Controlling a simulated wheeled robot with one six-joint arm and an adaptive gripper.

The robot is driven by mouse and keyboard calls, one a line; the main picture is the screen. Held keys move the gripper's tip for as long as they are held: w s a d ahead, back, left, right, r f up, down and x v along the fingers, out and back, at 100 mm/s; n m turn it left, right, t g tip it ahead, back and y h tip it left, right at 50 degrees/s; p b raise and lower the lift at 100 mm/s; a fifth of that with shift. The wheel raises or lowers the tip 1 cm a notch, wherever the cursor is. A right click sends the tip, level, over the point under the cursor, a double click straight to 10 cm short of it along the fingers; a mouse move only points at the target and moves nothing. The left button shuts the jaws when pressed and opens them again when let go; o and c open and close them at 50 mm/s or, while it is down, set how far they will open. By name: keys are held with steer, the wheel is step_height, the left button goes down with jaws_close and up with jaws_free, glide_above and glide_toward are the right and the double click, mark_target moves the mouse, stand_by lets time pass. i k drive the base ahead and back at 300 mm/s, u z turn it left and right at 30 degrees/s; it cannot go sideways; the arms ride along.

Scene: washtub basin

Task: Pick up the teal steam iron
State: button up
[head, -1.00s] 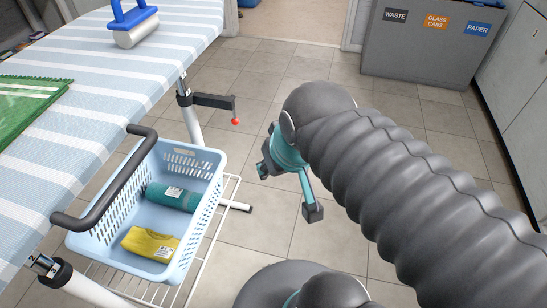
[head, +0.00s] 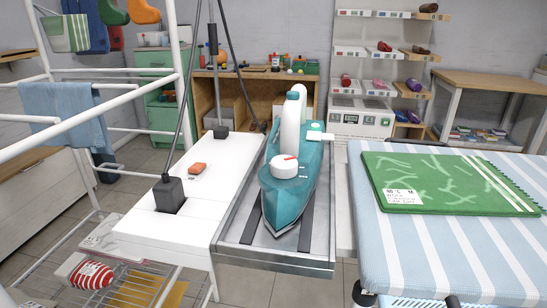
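The teal steam iron (head: 287,203) is in the middle of the head view. It rests on a metal tray with dark strips (head: 259,252), with its pointed end toward me. It has a white dial with a red mark on top and a tall white part rising at its far end. My gripper does not show in this view.
The striped ironing board (head: 405,240) with a green towel (head: 440,184) is right. A white drying rack (head: 60,135) stands left.

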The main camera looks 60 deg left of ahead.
mark_target(285, 201)
steer(key=u, duration=2.25)
